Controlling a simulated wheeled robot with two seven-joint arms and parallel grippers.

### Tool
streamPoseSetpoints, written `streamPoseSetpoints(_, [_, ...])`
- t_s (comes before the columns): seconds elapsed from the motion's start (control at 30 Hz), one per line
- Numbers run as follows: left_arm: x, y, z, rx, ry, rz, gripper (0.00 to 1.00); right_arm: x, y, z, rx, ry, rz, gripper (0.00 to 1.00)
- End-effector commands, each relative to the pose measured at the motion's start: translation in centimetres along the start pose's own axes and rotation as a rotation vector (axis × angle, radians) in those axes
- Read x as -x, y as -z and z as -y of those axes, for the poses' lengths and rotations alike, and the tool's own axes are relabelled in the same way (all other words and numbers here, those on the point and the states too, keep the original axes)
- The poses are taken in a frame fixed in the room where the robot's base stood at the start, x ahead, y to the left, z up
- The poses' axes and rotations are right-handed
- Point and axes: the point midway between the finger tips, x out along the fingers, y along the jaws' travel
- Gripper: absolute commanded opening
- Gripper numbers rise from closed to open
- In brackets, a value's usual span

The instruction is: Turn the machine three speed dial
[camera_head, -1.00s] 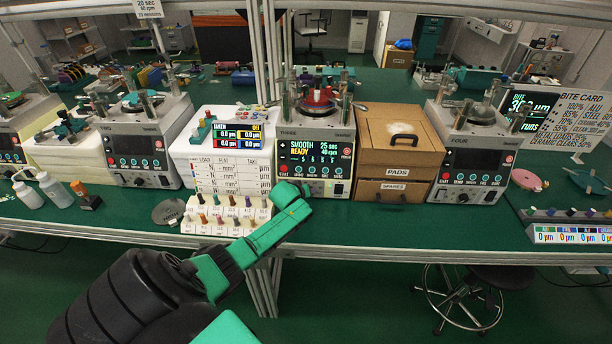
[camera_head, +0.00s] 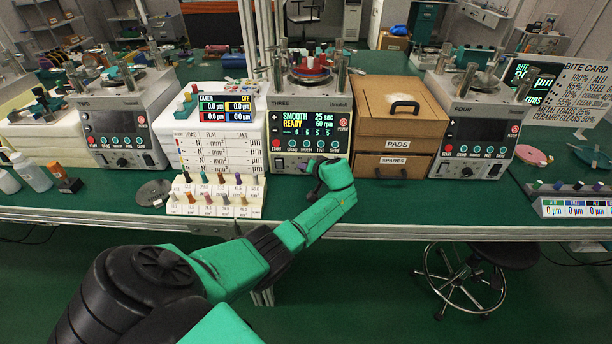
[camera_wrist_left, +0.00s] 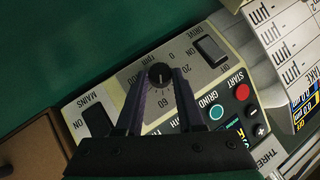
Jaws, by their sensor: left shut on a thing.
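Machine three (camera_head: 309,112) stands mid-bench in the head view, its screen reading "SMOOTH READY", 25 sec and 60 rpm. My left gripper (camera_head: 318,168) is at the lower front of this machine and hides the dial there. In the left wrist view the speed dial (camera_wrist_left: 161,74) is a small round black knob with a light pointer mark, on a pale panel with a printed scale that includes 20 and 60. The two dark fingers of my left gripper (camera_wrist_left: 161,82) are shut on the dial, one on each side. My right gripper is not in view.
In the wrist view a black drive switch (camera_wrist_left: 211,50) and a black mains switch (camera_wrist_left: 97,121) flank the dial; coloured buttons (camera_wrist_left: 242,92) lie close by. A wooden pads box (camera_head: 398,115) stands right of the machine, a sample rack (camera_head: 215,200) to its left.

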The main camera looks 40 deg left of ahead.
Motion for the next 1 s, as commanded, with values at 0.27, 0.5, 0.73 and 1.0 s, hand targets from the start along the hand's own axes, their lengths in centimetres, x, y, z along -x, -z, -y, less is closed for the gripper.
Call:
streamPoseSetpoints(0.27, [-0.7,-0.8,-1.0,-0.183,0.183,-0.011,0.0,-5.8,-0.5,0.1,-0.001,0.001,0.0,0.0])
streamPoseSetpoints(0.5, [-0.8,-0.8,-1.1,-0.325,0.326,-0.02,0.0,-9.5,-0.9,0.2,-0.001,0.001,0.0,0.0])
streamPoseSetpoints(0.73, [-0.6,-0.7,-1.1,-0.417,0.42,-0.026,0.0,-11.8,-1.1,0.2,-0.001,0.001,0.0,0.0])
streamPoseSetpoints(1.0, [-0.5,-0.5,-1.0,-0.468,0.469,-0.028,0.0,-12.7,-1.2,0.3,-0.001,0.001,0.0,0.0])
